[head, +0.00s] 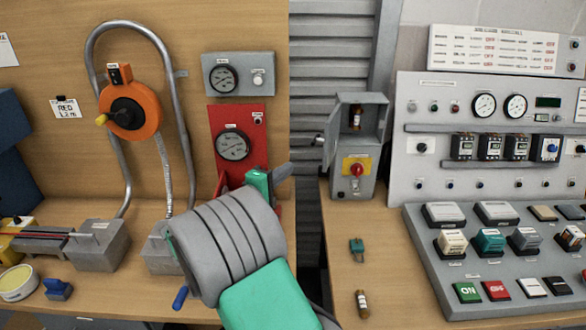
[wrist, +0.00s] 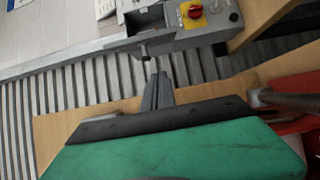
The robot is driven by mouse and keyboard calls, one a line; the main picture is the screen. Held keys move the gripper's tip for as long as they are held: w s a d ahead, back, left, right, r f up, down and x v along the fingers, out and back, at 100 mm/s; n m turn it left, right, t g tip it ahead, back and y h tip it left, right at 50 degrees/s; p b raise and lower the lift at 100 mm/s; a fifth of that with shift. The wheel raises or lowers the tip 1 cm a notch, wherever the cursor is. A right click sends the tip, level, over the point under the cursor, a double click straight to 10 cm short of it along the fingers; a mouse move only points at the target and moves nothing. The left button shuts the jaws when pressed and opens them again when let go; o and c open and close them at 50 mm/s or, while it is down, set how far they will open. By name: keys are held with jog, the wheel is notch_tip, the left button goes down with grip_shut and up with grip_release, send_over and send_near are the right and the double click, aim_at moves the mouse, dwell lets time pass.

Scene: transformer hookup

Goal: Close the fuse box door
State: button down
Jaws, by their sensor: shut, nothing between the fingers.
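The grey fuse box (head: 346,184) stands on the right bench near its left edge, with a red knob on a yellow plate (head: 356,166). Its upper compartment is open, and a brown fuse (head: 355,117) shows inside. The grey door (head: 331,126) stands swung out on the left side, with a small knob (head: 319,140) on it. My gripper (head: 288,170) is shut and empty, left of the door and apart from it. In the wrist view my fingers (wrist: 157,88) are together and point up towards the fuse box (wrist: 180,38), just below the small knob (wrist: 143,51).
A control console (head: 430,240) stands right.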

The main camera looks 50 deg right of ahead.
jog(key=s+d+p, duration=0.2)
jog(key=d, duration=0.7)
jog(key=shift+s+d+p, duration=0.2)
jog(key=shift+s+p, duration=0.2)
jog(key=shift+w+a+t, duration=0.1)
jog(key=shift+a+t, duration=0.05)
jog(key=shift+t, duration=0.15)
